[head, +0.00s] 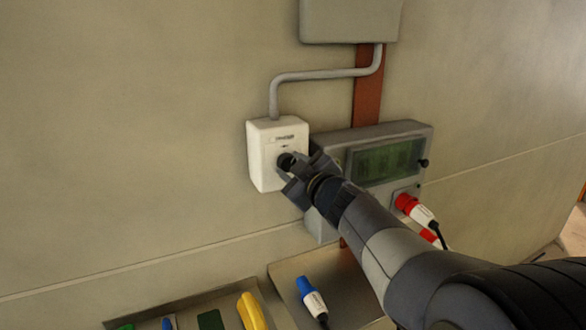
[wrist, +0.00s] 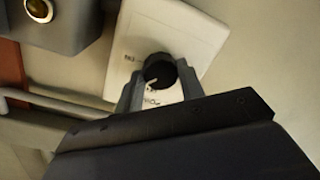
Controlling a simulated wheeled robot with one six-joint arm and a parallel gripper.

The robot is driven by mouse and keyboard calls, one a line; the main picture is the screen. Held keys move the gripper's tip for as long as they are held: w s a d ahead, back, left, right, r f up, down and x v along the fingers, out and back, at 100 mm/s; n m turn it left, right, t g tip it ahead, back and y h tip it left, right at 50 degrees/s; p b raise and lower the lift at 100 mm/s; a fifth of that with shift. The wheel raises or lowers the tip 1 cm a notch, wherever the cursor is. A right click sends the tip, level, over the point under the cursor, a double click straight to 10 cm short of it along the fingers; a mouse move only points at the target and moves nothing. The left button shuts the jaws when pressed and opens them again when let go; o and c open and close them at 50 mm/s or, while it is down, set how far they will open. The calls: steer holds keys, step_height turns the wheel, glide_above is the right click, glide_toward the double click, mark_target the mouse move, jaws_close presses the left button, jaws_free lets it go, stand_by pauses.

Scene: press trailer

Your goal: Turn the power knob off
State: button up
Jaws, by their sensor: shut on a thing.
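The power knob is a round black knob (head: 286,161) on the front of a small white box (head: 262,178) fixed to the wall. In the wrist view the knob (wrist: 159,69) shows a pale pointer line, which points down toward lettering on the white box (wrist: 190,28). More lettering is at the knob's left, too small to read surely. My gripper (head: 292,172) reaches the box from the lower right. In the wrist view its two fingers (wrist: 158,88) stand on either side of the knob, shut on it. The fingers partly hide the lower side of the knob.
A grey conduit (head: 320,75) runs up from the box. Below, a tray (head: 290,268) holds a blue plug (head: 306,287). The wall left of the box is clear.

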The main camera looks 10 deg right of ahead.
steer(key=n+b, duration=0.1)
steer(key=n, duration=0.3)
steer(key=shift+f+h, duration=0.1)
steer(key=shift+h, duration=0.2)
steer(key=shift+n+b, duration=0.5)
steer(key=shift+n, duration=1.1)
steer(key=o, duration=1)
steer(key=shift+s, duration=0.1)
steer(key=p+v, duration=0.1)
steer(key=v, duration=0.9)
steer(key=shift+s, duration=0.35)
